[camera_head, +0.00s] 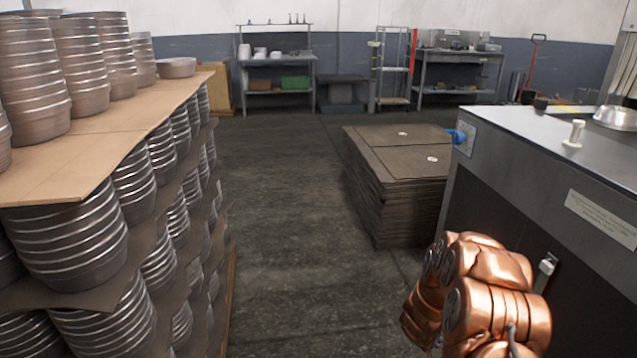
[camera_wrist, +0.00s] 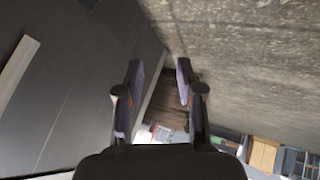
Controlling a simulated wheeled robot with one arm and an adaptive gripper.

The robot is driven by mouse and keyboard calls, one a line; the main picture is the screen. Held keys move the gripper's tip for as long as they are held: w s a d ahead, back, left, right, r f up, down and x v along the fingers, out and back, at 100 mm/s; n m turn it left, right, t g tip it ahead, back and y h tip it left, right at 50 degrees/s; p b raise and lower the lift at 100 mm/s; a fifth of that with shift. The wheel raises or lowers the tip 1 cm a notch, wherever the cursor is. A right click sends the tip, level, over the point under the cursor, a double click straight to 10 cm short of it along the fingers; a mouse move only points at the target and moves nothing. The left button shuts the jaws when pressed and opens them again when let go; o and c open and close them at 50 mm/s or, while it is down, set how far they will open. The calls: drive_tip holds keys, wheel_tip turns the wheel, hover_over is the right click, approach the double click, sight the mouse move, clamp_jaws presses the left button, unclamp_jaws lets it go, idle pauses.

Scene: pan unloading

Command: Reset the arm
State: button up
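My arm (camera_head: 480,296), copper-coloured, is folded at the lower right of the head view, beside the grey metal machine (camera_head: 530,200). My gripper (camera_wrist: 160,66) shows in the wrist view with its two dark fingers apart and nothing between them. The dark machine side (camera_wrist: 75,80) lies to the left of the fingers and bare concrete floor (camera_wrist: 250,60) to the right. In the head view the fingers are not visible.
Stacks of metal pans (camera_head: 75,250) on a pallet with cardboard sheets (camera_head: 90,150) fill the left. A stack of brown sheets (camera_head: 400,190) stands beside the machine. A pan (camera_head: 617,117) sits on the machine top. The floor (camera_head: 290,230) between is clear; shelves (camera_head: 275,75) stand behind.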

drive_tip(key=a+r+y+p, duration=0.3)
drive_tip(key=a+r, duration=0.4)
drive_tip(key=r, duration=0.3)
drive_tip(key=a+r+y+p, duration=0.2)
drive_tip(key=a+r+p, duration=0.3)
drive_tip(key=r, duration=0.5)
drive_tip(key=s+a+r+n+g+y+p, duration=0.1)
drive_tip(key=s+a+r+p, duration=0.1)
drive_tip(key=s+a+r, duration=0.35)
drive_tip(key=s+a+r+n+y+p, duration=0.1)
drive_tip(key=s+a+r+p, duration=0.15)
drive_tip(key=r, duration=0.55)
drive_tip(key=s+a+r+g+p, duration=0.25)
drive_tip(key=s+r+p, duration=0.35)
drive_tip(key=s+r, duration=0.85)
drive_tip(key=s+d+r+g+p, duration=0.1)
drive_tip(key=s+d+r+p, duration=0.1)
drive_tip(key=s, duration=0.4)
drive_tip(key=s+d+r+g+h+p, duration=0.1)
drive_tip(key=s+d+r+p, duration=0.1)
drive_tip(key=s+r, duration=0.3)
drive_tip(key=s+d+r+g+p, duration=0.2)
drive_tip(key=s+r+p, duration=0.1)
drive_tip(key=s, duration=0.6)
drive_tip(key=shift+s+r+m+h, duration=0.25)
drive_tip(key=shift+r+m+h, duration=0.15)
drive_tip(key=shift+r, duration=0.3)
drive_tip(key=shift+d, duration=0.1)
